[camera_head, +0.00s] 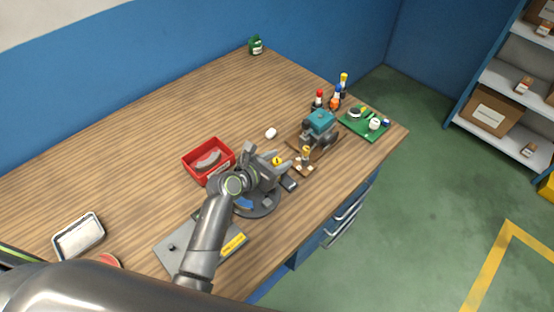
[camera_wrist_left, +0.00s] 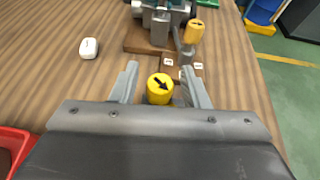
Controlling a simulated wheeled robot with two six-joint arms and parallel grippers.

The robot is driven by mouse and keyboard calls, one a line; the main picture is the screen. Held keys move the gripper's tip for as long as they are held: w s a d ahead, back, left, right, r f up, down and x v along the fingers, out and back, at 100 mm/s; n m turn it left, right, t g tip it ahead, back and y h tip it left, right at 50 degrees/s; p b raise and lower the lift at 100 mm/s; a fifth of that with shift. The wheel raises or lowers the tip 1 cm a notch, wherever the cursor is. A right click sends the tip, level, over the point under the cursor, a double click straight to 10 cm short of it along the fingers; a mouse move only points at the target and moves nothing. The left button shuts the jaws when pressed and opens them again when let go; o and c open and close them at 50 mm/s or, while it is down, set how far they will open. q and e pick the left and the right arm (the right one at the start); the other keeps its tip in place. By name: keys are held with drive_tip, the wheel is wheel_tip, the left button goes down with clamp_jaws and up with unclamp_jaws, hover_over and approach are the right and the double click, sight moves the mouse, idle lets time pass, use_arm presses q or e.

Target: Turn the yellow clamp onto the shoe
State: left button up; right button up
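A yellow clamp knob (camera_wrist_left: 160,88) with a black arrow on top sits between the fingers of my left gripper (camera_wrist_left: 160,70), with a gap on each side. The knob also shows in the head view (camera_head: 277,160) beside the fingertips of that gripper. The arrow points toward the lower right in the wrist view. My left gripper is open. What lies under the near knob, and the shoe, I cannot make out clearly. My right gripper is not in view.
A teal machine (camera_head: 320,121) stands on a wooden base just beyond. A red bin (camera_head: 186,166) is left of my gripper. A white object (camera_head: 271,133), several bottles (camera_head: 336,102) and a green board (camera_head: 378,134) lie farther back.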

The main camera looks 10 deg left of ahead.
use_arm(q)
drive_tip(key=c, duration=0.8)
drive_tip(key=shift+m+h, duration=0.4)
drive_tip(key=shift+a+m+g+h+p, duration=0.1)
drive_tip(key=shift+m+g+h+p, duration=0.2)
drive_tip(key=shift+m+g+h, duration=1.4)
drive_tip(key=shift+m+g, duration=0.1)
drive_tip(key=shift+m, duration=0.1)
drive_tip(key=shift+m+g+h, duration=0.8)
drive_tip(key=shift+m+g, duration=0.3)
drive_tip(key=shift+m, duration=0.1)
drive_tip(key=shift+m+g+h, duration=0.4)
drive_tip(key=shift+m+g, duration=0.8)
drive_tip(key=shift+g, duration=0.2)
drive_tip(key=shift+m, duration=0.3)
